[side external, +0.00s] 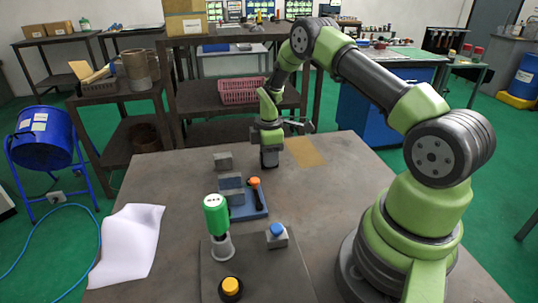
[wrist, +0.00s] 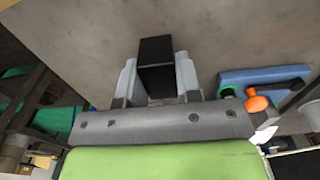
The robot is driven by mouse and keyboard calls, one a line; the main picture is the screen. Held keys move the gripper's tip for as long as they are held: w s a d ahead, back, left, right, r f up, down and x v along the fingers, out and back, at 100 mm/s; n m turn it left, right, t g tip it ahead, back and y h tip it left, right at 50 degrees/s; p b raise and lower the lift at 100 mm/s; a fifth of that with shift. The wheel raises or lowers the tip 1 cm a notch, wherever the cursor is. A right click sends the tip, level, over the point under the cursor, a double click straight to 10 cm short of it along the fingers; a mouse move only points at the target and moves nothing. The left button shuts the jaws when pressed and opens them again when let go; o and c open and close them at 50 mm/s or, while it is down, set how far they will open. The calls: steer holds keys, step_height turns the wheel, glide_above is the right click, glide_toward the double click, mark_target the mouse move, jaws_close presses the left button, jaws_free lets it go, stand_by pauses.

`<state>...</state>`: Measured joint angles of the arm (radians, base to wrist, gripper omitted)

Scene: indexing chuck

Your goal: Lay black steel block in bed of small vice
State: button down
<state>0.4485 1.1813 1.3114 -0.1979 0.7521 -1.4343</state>
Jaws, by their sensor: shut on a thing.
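The black steel block (wrist: 157,66) is between the two pale fingers of my gripper (wrist: 157,80) in the wrist view, gripped on both sides. In the side view my gripper (side external: 269,150) is at the far part of the table, with the dark block at its lower end; whether it touches the tabletop is unclear. The small vice (side external: 262,212) has a blue base, grey jaws and an orange-knobbed handle. It stands nearer the camera and left of my gripper. In the wrist view the vice (wrist: 265,76) shows partly at the right; its bed is hidden.
A grey block (side external: 223,161) lies left of my gripper. A green-topped fixture (side external: 216,215), a blue button box (side external: 277,236) and a yellow button (side external: 231,287) stand in front of the vice. White paper (side external: 127,243) overhangs the left edge. Table right of the vice is clear.

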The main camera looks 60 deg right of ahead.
steer(key=shift+f, duration=0.2)
steer(key=c, duration=0.8)
jaws_free()
steer(key=shift+r, duration=0.1)
